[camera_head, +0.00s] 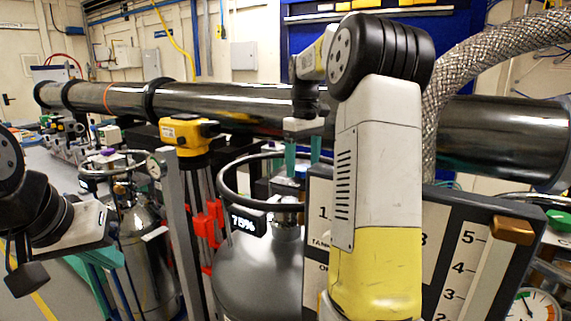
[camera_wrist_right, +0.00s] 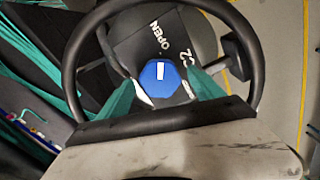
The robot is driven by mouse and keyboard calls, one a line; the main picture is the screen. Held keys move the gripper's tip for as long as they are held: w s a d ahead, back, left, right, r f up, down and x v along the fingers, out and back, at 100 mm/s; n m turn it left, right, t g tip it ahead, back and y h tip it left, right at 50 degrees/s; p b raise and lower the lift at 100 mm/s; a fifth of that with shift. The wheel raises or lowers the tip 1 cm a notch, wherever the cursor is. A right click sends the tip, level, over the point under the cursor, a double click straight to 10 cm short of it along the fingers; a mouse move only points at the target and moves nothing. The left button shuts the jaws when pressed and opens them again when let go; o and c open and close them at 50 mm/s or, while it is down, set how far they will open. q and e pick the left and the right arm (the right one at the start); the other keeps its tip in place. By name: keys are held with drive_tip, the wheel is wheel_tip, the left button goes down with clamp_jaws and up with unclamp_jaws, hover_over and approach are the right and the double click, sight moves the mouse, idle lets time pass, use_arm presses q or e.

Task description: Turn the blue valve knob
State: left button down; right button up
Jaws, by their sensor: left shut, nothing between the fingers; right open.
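The blue valve knob (camera_wrist_right: 160,78) is a faceted blue cap with a white bar mark, seen from above in the right wrist view. It sits inside a dark ring guard (camera_wrist_right: 252,60), near the white lettering "OPEN" and "C2". My right gripper (camera_wrist_right: 162,84) is open, its teal fingers on either side of the knob; I cannot tell whether they touch it. My left gripper (camera_head: 95,262) is shut and empty at the far left.
A gauge panel (camera_head: 475,205) stands right of the tank, partly behind my right arm. A large steel pipe (camera_head: 240,103) crosses behind. A yellow instrument (camera_head: 188,135) on a red-clamped tripod and another steel cylinder (camera_head: 140,250) stand left of the tank.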

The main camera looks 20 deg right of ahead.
sight(302, 167)
wheel_tip(302, 167, up, 8)
drive_tip(key=shift+f, duration=0.15)
idle(0.4)
drive_tip(key=shift+w+a, duration=0.1)
